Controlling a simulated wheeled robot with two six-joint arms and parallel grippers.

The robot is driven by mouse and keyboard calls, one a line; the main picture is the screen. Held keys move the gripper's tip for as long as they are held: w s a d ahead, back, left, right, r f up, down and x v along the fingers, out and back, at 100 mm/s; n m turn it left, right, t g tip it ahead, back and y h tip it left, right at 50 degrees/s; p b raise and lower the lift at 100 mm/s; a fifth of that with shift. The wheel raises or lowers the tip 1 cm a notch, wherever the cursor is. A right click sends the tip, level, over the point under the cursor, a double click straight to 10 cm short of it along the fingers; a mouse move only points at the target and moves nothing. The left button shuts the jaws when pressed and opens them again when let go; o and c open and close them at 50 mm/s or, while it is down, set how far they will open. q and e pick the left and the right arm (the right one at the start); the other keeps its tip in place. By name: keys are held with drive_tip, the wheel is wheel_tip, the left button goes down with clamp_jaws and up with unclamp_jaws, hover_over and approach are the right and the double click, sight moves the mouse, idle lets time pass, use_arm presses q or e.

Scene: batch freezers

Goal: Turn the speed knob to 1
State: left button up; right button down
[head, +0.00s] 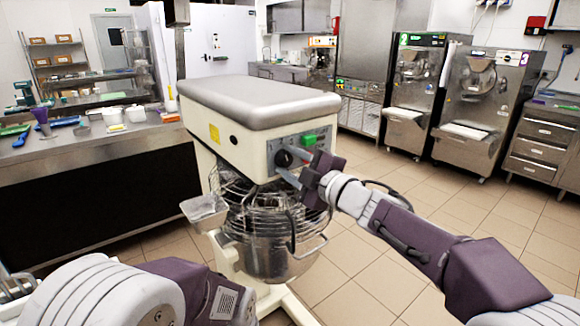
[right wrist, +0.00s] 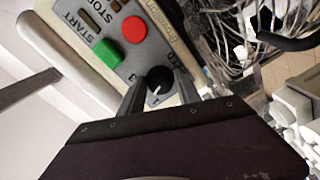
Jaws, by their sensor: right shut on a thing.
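The speed knob (head: 283,158) is a black round dial on the front panel of a cream planetary mixer (head: 215,140). In the right wrist view the knob (right wrist: 158,78) shows a short white mark near its lower edge. My right gripper (head: 284,166) has its two grey fingers on either side of the knob and is shut on it; the fingers (right wrist: 158,95) also show in the right wrist view. Small numbers are printed around the knob, partly hidden by the fingers; I cannot tell which one the mark meets. My left gripper is out of view.
A green START button (right wrist: 110,54) and a red STOP button (right wrist: 134,29) sit close to the knob. A wire guard (head: 225,190) and a steel bowl (head: 275,258) are below the panel. A counter (head: 90,150) stands left; tiled floor is clear at right.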

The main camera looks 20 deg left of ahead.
drive_tip(key=n+b, duration=0.1)
drive_tip(key=n, duration=0.3)
drive_tip(key=shift+n, duration=0.4)
drive_tip(key=shift+b, duration=0.3)
drive_tip(key=c, duration=1)
unclamp_jaws()
drive_tip(key=shift+c, duration=0.2)
drive_tip(key=v, duration=0.9)
